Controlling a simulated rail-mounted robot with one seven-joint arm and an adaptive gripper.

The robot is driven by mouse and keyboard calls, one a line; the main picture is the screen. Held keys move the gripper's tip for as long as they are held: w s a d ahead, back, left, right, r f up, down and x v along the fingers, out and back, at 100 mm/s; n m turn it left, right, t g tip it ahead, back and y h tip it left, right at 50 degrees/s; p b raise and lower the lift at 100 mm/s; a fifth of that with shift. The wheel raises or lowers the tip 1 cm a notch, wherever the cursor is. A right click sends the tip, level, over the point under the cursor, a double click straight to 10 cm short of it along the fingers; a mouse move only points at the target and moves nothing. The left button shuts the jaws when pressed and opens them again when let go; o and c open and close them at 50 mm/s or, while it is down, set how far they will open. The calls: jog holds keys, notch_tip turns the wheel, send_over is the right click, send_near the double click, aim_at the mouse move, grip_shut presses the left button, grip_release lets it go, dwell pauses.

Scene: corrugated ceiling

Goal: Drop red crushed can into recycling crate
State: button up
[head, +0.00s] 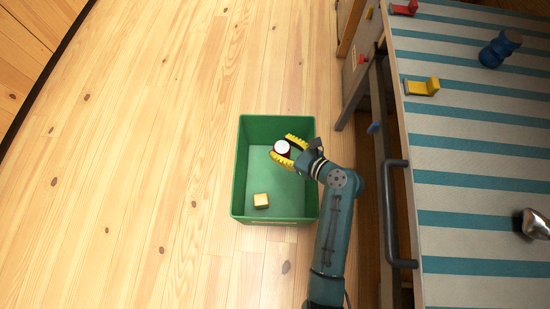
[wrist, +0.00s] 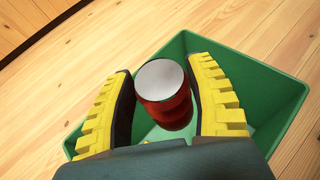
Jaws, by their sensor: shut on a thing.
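The red crushed can (wrist: 164,97) has a pale round top and stands roughly upright between my gripper's yellow ribbed fingers. In the head view the can (head: 282,148) shows mostly its white top, with a little red at the side. My gripper (head: 284,152) is shut on the can and holds it over the green recycling crate (head: 241,165). In the wrist view the crate (wrist: 270,78) lies below and around the can. The can's height above the crate floor is hard to tell.
Wooden floor left of the crate is clear.

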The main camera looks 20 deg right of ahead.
aim_at(288, 158)
notch_tip(288, 158, down, 6)
jog(key=b, duration=0.6)
jog(key=shift+r, duration=0.2)
jog(key=shift+r, duration=0.1)
jog(key=o, duration=0.9)
jog(key=v, duration=0.7)
jog(key=shift+s+d+r, duration=0.15)
